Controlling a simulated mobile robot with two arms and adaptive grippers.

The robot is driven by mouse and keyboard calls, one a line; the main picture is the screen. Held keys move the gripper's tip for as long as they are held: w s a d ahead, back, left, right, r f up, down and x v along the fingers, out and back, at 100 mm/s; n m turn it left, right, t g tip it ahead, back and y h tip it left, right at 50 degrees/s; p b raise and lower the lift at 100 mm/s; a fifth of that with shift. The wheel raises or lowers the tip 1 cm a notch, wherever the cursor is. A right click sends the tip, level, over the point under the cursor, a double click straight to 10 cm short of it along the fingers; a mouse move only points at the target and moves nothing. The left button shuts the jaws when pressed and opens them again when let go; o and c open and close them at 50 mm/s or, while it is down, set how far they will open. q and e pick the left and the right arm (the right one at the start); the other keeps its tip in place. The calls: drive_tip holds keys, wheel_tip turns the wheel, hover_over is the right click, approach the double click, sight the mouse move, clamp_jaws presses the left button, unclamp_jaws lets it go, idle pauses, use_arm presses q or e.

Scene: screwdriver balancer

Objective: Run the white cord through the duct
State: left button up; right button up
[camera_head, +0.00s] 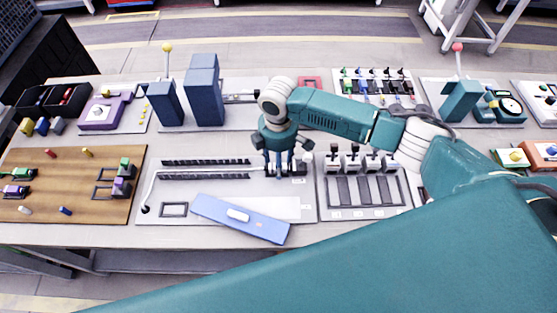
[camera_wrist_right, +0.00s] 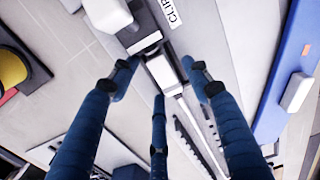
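The white cord (camera_head: 152,185) rises from a black end at the left of the grey board and bends right into the duct (camera_head: 205,177). It runs as a thin line between the two black slotted walls. My right gripper (camera_head: 280,172) points down at the duct's right end. In the right wrist view its fingers (camera_wrist_right: 160,72) are spread around the block, with no clear grip on the cord. My left gripper is not in view.
A blue panel with a white handle (camera_head: 240,218) lies tilted across the board's front. Blue-grey blocks (camera_head: 204,90) stand behind the duct. A board with several black switches (camera_head: 355,163) is to the right, and a wooden board (camera_head: 75,200) is to the left.

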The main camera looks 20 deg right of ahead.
wheel_tip(320, 180, up, 12)
idle(0.7)
idle(0.4)
